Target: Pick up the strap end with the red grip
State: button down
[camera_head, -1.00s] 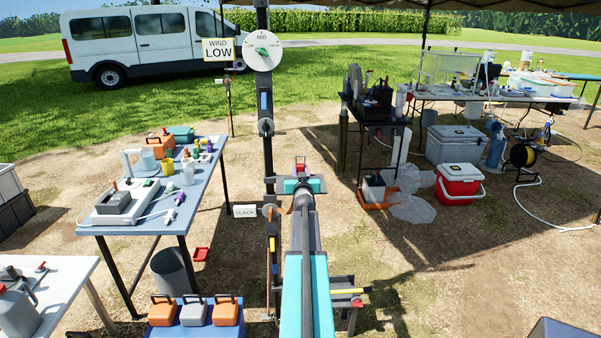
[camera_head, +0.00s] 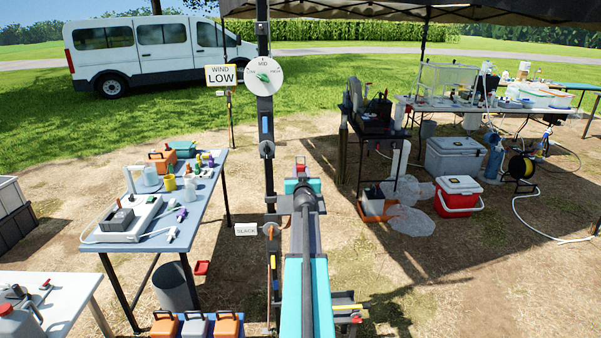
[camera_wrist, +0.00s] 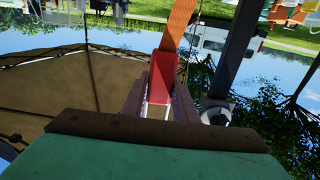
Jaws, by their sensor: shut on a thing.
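In the wrist view, the red grip (camera_wrist: 162,76) sits between the two dark fingers of my gripper (camera_wrist: 160,92), which is shut on it. The orange strap (camera_wrist: 180,22) runs from the grip to the top edge of that picture. In the head view my arm reaches forward beside a dark upright post (camera_head: 266,140). The post carries a round dial (camera_head: 263,76) marked MID, with a green pointer. A small white SLACK sign (camera_head: 246,229) is at the post's lower left.
A blue-grey table (camera_head: 205,208) with bottles and instruments stands left. A WIND LOW sign (camera_head: 221,76) is behind the post. A dark table (camera_head: 384,122), a red cooler (camera_head: 459,198) and plastic bags (camera_head: 409,220) are right. Open dirt ground lies beyond my arm.

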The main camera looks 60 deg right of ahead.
dwell(0.6)
jog(key=w+a+f+n+t+y+b, duration=0.2)
jog(key=w+a+f, duration=0.1)
jog(key=w+a, duration=0.55)
jog(key=w+a+f+n+t+y+b, duration=0.1)
jog(key=w+a+f+n+t+y, duration=0.15)
jog(key=w+a, duration=0.65)
jog(key=w+a+f+n+t+y+b, duration=0.1)
jog(key=w+a+f+n+y, duration=0.15)
jog(key=a, duration=0.95)
jog(key=w+a+f+n+t+y+b, duration=0.2)
jog(key=w+a+y, duration=0.2)
jog(key=a, duration=0.8)
jog(key=s+a+f+n+g+y+b, duration=0.1)
jog(key=a+f+n+y, duration=0.3)
jog(key=a, duration=0.6)
jog(key=a+n+y, duration=0.2)
jog(key=a+y, duration=0.3)
jog(key=a, duration=0.6)
jog(key=s+a+f+n+g+y, duration=0.1)
jog(key=s+a+n+g+y, duration=0.2)
jog(key=s+a, duration=0.3)
jog(key=s+a+f+n+g+y, duration=0.1)
jog(key=s+a+n+g+y, duration=0.2)
jog(key=s+a+y, duration=0.3)
jog(key=a, duration=0.4)
jog(key=shift+a+f+n+g+b, duration=0.15)
jog(key=shift+n+g+b, duration=0.15)
jog(key=shift+n+g, duration=0.1)
